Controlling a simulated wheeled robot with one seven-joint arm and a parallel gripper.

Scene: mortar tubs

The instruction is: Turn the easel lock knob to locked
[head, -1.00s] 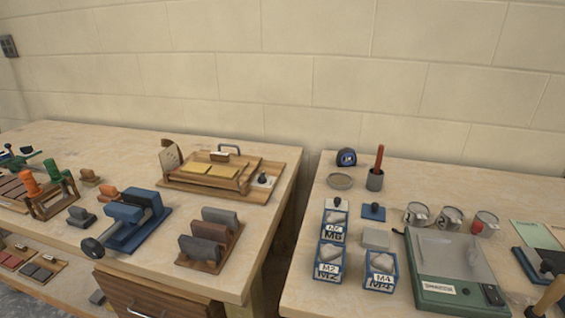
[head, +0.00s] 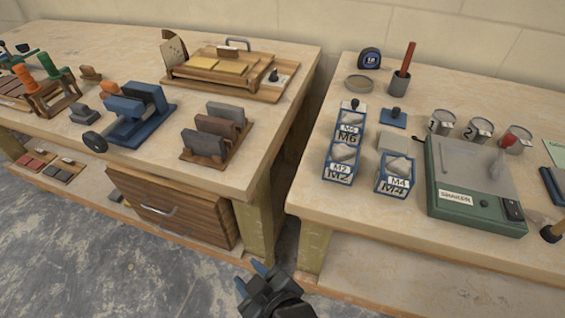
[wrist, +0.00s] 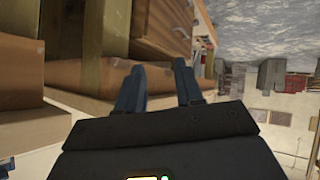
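A low wooden easel-like board (head: 190,82) lies at the back right of the left bench in the head view. A small dark knob (head: 273,75) stands on a pale plate at its right end and looks like the lock knob. Its markings are too small to read, so I cannot tell its setting. My gripper (head: 252,277) is low in front of the gap between the benches, well apart from the knob. The wrist view shows its two blue fingers (wrist: 159,87) spread with nothing between them. The knob does not show clearly there.
A blue clamp-like device (head: 135,115) and a rack of grey and brown blocks (head: 215,135) stand on the left bench (head: 90,55), in front of the easel. The right bench (head: 300,190) holds labelled tubs, cans and a green shaker (head: 475,185). A drawer (head: 170,205) sits below the left bench.

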